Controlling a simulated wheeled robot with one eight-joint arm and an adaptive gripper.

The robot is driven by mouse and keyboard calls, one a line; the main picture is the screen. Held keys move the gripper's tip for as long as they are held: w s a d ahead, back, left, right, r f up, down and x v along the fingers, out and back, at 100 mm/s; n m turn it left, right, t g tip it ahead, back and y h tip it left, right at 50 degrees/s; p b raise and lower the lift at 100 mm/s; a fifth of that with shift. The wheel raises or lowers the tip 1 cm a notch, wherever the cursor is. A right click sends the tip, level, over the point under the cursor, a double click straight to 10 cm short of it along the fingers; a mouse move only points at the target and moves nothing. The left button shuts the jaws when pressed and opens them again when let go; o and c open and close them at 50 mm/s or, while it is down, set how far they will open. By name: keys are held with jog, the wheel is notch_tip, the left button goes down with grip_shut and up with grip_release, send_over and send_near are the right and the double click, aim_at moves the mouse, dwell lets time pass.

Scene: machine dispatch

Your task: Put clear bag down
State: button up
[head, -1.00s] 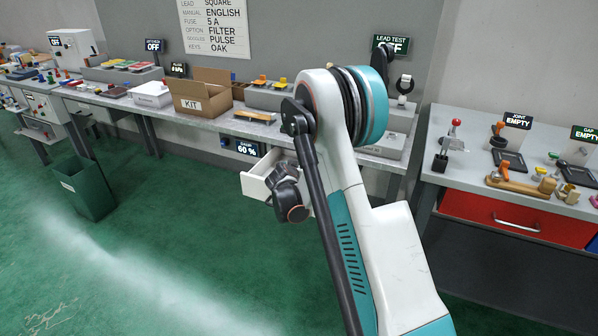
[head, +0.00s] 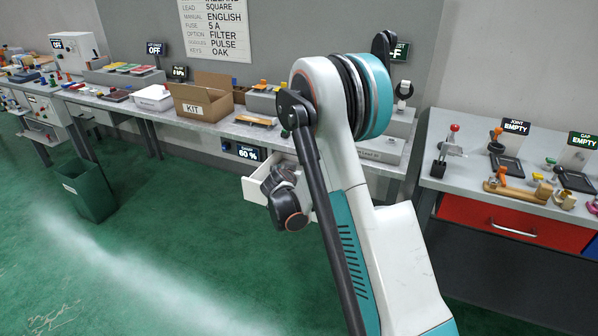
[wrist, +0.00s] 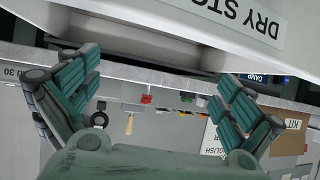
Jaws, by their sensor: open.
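I cannot make out a clear bag in either view. In the wrist view my gripper (wrist: 158,72) is open, its two teal fingers wide apart, with nothing visible between them. A white drawer front, its label partly reading "DRY STO" (wrist: 242,18), fills the top of the wrist view, close beyond the fingers. In the head view the white drawer (head: 255,190) stands pulled out under the bench. My arm's dark wrist part is in front of it and hides much of it. The gripper fingers and most of the drawer's inside are hidden there.
The grey bench (head: 215,122) above the drawer holds an open cardboard KIT box (head: 197,107) and a small wooden-topped piece (head: 255,121). A green bin (head: 88,192) stands on the floor at left. Another bench with a red drawer (head: 490,217) is at right. The green floor between is clear.

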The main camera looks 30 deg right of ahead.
jog(key=p+v, duration=0.1)
jog(key=v, duration=0.6)
jog(key=shift+s+r+p, duration=0.15)
jog(key=shift+r+p, duration=0.1)
jog(key=shift+p, duration=0.05)
jog(key=s+a+r+n+g+y, duration=0.1)
jog(key=s+a+r+n+y, duration=0.45)
jog(key=s+r, duration=0.85)
jog(key=s+a+n+y, duration=0.1)
jog(key=s+a, duration=0.2)
jog(key=s, duration=0.4)
jog(key=s+a+r+n+g, duration=0.1)
jog(key=s+a, duration=0.3)
jog(key=s, duration=0.3)
jog(key=s+a+n+y, duration=0.1)
jog(key=s+a, duration=0.3)
jog(key=s, duration=0.3)
jog(key=shift+s+r+y, duration=0.15)
jog(key=shift+r+y, duration=0.1)
jog(key=shift+y, duration=0.1)
